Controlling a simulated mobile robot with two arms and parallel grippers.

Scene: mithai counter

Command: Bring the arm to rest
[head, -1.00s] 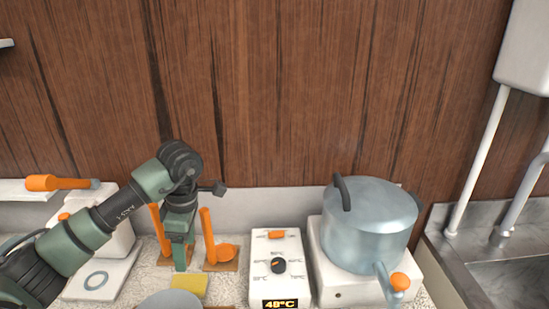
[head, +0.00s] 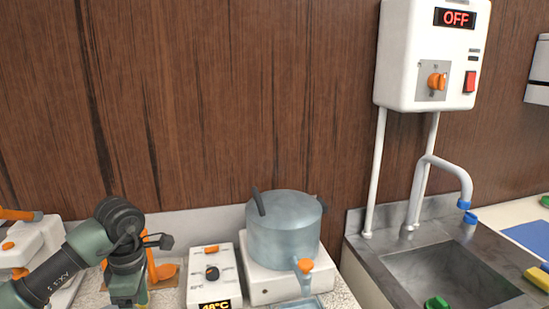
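My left arm comes in from the lower left in the head view, over the left part of the counter. Its wrist hangs down in front of an orange-handled tool (head: 161,270). The fingertips of my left gripper are cut off by the bottom edge, so its opening does not show. My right arm and gripper are not in view.
A steel pot (head: 284,232) with an orange-handled tap stands on a white base. Beside it is a white control box (head: 212,282) reading 48°C. Right are a sink (head: 448,277), a green object (head: 436,302) and a wall heater (head: 432,55) showing OFF.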

